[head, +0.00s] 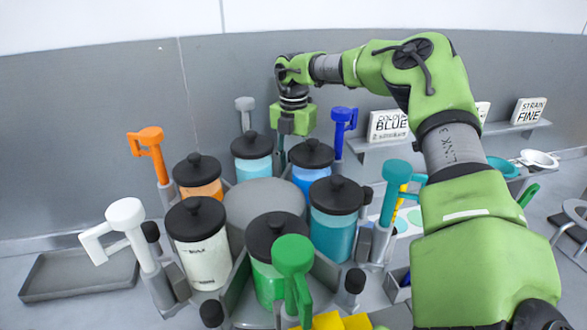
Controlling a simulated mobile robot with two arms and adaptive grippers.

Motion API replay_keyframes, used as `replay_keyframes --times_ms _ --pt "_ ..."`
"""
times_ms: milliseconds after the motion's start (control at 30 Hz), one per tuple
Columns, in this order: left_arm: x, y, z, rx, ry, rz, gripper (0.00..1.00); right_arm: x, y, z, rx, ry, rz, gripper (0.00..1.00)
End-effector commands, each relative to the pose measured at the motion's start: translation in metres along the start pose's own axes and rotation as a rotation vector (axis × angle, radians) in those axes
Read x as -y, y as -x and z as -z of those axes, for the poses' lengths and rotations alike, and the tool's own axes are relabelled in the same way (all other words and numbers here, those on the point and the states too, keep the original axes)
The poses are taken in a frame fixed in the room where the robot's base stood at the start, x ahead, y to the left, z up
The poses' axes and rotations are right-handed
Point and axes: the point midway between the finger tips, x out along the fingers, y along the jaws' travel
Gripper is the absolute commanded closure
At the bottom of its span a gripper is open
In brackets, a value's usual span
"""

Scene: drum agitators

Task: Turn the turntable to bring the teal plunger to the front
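The turntable (265,203) has a grey round hub ringed by lidded jars and upright plungers. The teal plunger (396,178) stands upright on its right side, beside the teal jar (334,230). The green plunger (293,258) is at the front, by the green jar (262,270). The white plunger (130,220) is at front left, orange (150,142) at left, grey (245,105) at the back and blue (343,120) at back right. My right gripper (284,145) points down at the turntable's back, between the light-blue and blue jars. Its fingertips are mostly hidden. My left gripper is out of view.
An empty grey tray (80,274) lies at the left. Signs reading colour blue (389,127) and strain fine (528,111) stand on a shelf at the back right. A white strainer (538,158) is at the right. My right arm covers much of the right side.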

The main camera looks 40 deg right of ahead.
Motion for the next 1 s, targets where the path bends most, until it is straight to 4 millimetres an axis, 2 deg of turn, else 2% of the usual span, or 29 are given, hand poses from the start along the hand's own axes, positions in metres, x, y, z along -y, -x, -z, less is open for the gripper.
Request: replay_keyframes --times_ms 200,500,533,600,667,1000 --pt "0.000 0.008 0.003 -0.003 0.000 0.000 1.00 0.000 -0.019 0.000 -0.001 0.000 0.001 0.63" --pt "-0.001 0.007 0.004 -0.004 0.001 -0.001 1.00 0.000 -0.022 0.000 0.000 0.000 0.000 0.63" --pt "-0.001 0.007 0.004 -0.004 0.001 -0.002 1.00 0.000 -0.022 0.000 0.000 0.000 0.000 0.68" --pt "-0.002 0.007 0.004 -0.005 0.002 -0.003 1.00 0.000 -0.022 0.000 0.000 0.000 0.000 0.86" --pt "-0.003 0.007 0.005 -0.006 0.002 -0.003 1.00 0.000 -0.022 0.000 0.000 0.000 0.000 1.00" --pt "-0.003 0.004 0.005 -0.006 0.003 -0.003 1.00 0.003 -0.022 -0.001 0.000 -0.013 -0.001 1.00"
